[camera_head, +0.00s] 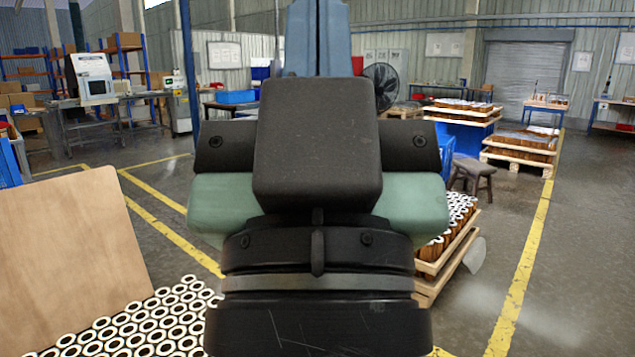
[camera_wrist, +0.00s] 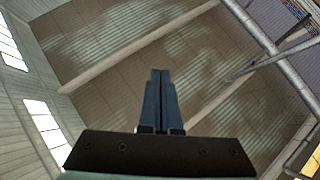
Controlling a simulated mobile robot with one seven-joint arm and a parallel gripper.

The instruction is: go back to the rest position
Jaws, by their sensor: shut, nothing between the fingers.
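My gripper (camera_wrist: 160,75) shows in the wrist view with its two dark blue-grey fingers together and nothing between them. It points up toward the ceiling (camera_wrist: 110,40) and touches nothing in that view. In the head view my own arm stands upright in the middle and hides much of the scene behind it. The fingertips cannot be made out in the head view.
White-ringed filter cartridges (camera_head: 130,330) stand in rows at the lower left beside a wooden board (camera_head: 65,260). More cartridges sit on a pallet (camera_head: 450,260) right of my arm. A stool (camera_head: 472,175) stands behind it. The floor at the right (camera_head: 580,250) is clear.

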